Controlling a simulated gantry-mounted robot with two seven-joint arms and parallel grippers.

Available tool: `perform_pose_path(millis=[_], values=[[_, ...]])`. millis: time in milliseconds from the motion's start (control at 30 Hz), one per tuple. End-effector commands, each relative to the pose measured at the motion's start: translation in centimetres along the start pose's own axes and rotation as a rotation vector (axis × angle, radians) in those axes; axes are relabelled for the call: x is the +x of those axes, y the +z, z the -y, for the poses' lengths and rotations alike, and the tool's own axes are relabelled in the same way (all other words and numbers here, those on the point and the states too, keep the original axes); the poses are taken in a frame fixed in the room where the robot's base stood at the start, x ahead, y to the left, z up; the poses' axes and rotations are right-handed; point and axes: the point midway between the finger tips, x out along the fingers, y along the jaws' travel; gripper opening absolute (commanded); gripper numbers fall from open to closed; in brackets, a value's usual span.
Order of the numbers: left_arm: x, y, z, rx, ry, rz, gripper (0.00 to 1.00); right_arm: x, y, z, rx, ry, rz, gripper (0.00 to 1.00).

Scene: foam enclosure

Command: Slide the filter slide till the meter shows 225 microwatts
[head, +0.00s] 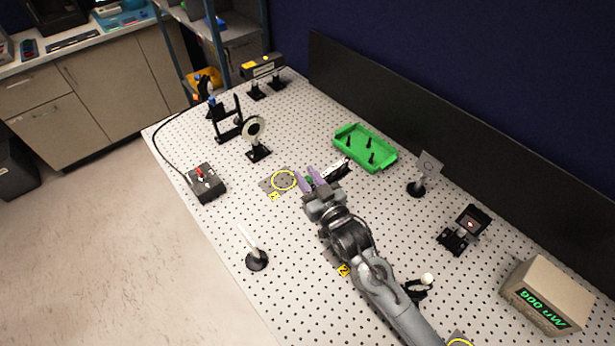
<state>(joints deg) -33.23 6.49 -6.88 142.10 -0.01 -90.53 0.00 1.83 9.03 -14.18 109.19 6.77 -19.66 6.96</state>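My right gripper (309,175) reaches in from the bottom right, its purple fingertips over the middle of the perforated table. The fingers look slightly apart; I cannot see anything clearly between them. Just right of the fingertips is a small black piece with a pale edge (338,169), perhaps the filter slide; its lower part is hidden by the gripper, and I cannot tell whether they touch. The meter (548,293) is a beige box at the lower right with green digits, tilted in view, that seem to read 900 microwatts. My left gripper is not in view.
A green tray (365,156) holds several black posts.

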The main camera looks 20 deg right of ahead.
Motion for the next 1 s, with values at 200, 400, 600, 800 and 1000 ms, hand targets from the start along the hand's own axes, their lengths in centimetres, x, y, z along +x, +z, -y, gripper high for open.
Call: perform_pose_path(millis=[200, 400, 600, 800, 1000], values=[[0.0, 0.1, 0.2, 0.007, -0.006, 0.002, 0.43, 0.0, 0.0, 0.0, 0.000, 0.000, 0.000, 0.00], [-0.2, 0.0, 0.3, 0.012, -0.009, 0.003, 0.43, -0.1, -0.1, 0.3, 0.001, -0.001, 0.001, 0.00], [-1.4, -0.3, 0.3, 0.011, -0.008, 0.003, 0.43, -0.6, -0.2, 3.1, 0.004, -0.002, 0.003, 0.00], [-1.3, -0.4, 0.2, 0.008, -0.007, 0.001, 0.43, -0.7, 0.1, 3.6, 0.000, 0.000, 0.001, 0.00], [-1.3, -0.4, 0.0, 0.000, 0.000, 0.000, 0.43, -0.7, 0.0, 3.5, 0.000, 0.000, 0.001, 0.41]])
